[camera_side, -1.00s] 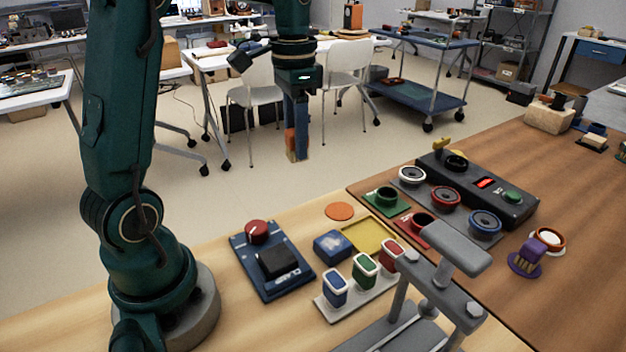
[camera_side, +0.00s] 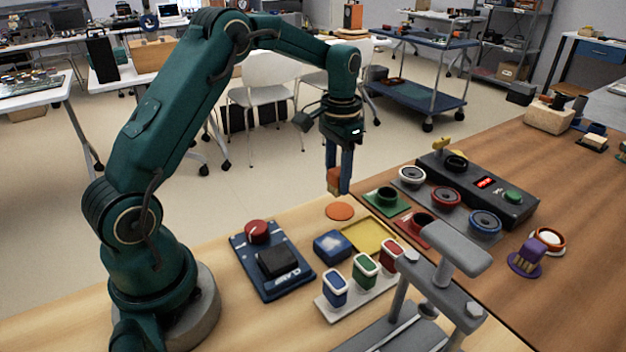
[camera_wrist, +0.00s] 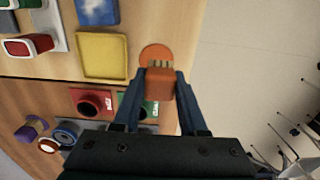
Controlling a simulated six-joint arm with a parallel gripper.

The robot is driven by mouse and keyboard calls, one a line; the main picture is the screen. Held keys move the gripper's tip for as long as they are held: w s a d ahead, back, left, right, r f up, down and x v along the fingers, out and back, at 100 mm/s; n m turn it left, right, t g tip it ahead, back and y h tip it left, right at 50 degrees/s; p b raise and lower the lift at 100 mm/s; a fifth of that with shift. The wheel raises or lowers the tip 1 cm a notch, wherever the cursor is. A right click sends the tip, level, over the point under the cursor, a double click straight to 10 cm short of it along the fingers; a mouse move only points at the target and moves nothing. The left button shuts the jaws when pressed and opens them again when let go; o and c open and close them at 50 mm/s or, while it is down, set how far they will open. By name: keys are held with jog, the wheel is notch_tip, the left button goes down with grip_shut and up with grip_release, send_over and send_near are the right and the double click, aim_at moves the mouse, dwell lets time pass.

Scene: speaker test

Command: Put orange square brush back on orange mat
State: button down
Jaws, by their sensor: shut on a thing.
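My gripper (camera_side: 338,190) is shut on the orange square brush (camera_side: 333,180), which shows between the blue fingers. In the wrist view my gripper (camera_wrist: 160,92) holds the brush (camera_wrist: 160,84) with its pale bristles facing the orange mat. The round orange mat (camera_side: 340,211) lies bare on the light wood table, just below the brush in the side view. In the wrist view the mat (camera_wrist: 155,52) lies partly behind the bristle end. The brush appears above the mat and apart from it in the side view.
A yellow tray (camera_side: 369,235) and a blue block (camera_side: 333,246) lie in front of the mat. A green holder (camera_side: 386,200) and a red holder (camera_side: 415,228) stand to its right. A purple brush (camera_side: 529,256) is farther right. The table's far edge is close behind the mat.

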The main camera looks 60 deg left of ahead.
jog(key=shift+w+d+f, duration=0.2)
jog(key=shift+w+d, duration=0.05)
jog(key=shift+d, duration=0.05)
jog(key=shift+f, duration=2)
jog(key=shift+f, duration=0.2)
jog(key=shift+c, duration=2.2)
grip_release()
